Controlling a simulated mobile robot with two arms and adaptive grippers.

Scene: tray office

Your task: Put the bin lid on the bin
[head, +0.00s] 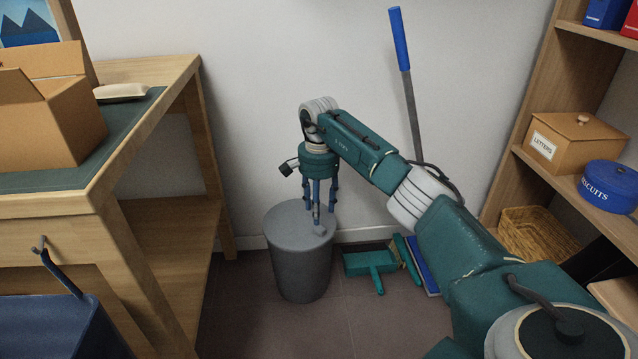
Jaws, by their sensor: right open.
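The grey bin (301,268) stands on the floor against the back wall. The grey bin lid (290,216) lies on top of the bin and covers its mouth, looking about level. Whether a fingertip touches the lid I cannot tell. My left gripper is out of view.
A wooden desk (150,70) with a cardboard box (60,125) stands left of the bin. A green dustpan (370,262) and brush lie right of it, with a blue-handled pole (400,40) behind. A shelf unit (535,150) stands right. Floor before the bin is clear.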

